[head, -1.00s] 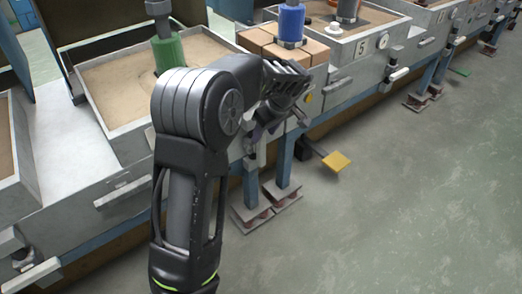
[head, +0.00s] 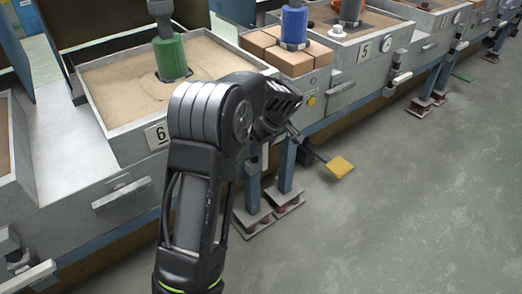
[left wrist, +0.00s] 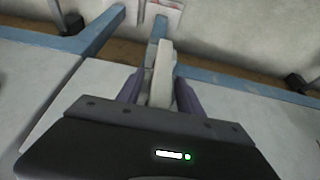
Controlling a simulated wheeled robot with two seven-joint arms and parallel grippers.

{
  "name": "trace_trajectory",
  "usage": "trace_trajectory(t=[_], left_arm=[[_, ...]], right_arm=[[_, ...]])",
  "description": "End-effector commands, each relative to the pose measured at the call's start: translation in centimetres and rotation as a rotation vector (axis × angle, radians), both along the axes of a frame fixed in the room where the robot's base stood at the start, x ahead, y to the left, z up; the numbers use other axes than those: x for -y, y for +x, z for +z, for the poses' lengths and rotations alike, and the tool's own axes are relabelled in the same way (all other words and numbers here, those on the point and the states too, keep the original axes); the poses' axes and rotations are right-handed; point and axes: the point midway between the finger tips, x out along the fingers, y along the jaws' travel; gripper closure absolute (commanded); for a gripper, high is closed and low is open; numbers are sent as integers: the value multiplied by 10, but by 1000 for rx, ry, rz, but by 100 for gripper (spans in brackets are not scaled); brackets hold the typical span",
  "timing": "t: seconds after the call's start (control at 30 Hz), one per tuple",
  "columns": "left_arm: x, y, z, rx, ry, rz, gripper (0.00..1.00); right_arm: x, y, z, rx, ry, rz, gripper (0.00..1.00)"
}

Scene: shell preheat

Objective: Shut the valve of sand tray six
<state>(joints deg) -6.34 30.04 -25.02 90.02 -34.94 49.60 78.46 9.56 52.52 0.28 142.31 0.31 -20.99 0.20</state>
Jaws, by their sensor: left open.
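Sand tray six (head: 110,122) is a grey box of sand with a "6" plate (head: 156,134) on its front. A green cylinder (head: 170,58) stands in its sand. My left arm crosses in front of the tray's right side, and my left gripper (head: 278,108) is low at the front of the bench, its fingers mostly hidden. In the left wrist view, a pale lever (left wrist: 162,75), apparently the valve handle, lies between the two open, purplish fingers of the left gripper (left wrist: 160,92). I cannot tell whether they touch it. The valve body is hidden.
Tray five (head: 365,49) has a dial and a white lever (head: 400,79). Bricks (head: 290,58) and a blue cylinder (head: 293,26) stand between the trays. A yellow pedal (head: 340,166) sticks out below.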

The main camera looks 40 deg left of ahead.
Motion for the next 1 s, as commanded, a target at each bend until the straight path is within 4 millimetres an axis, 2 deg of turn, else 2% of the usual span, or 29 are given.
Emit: trace_trajectory(t=[0.1, 0.37, 0.9, 1.0], left_arm=[[-3, 1, -9, 0, 0, 0, 56], [-3, 1, -9, 1, 0, 0, 56], [-3, 1, -9, 1, 0, 0, 99], [-3, 1, -9, 1, 0, 0, 100]], right_arm=[[0, 1, -3, 2, 0, -1, 64], [0, 1, -3, 2, 0, -1, 64], [0, 0, -3, 2, 0, -1, 64], [0, 0, -3, 2, 0, -1, 64]])
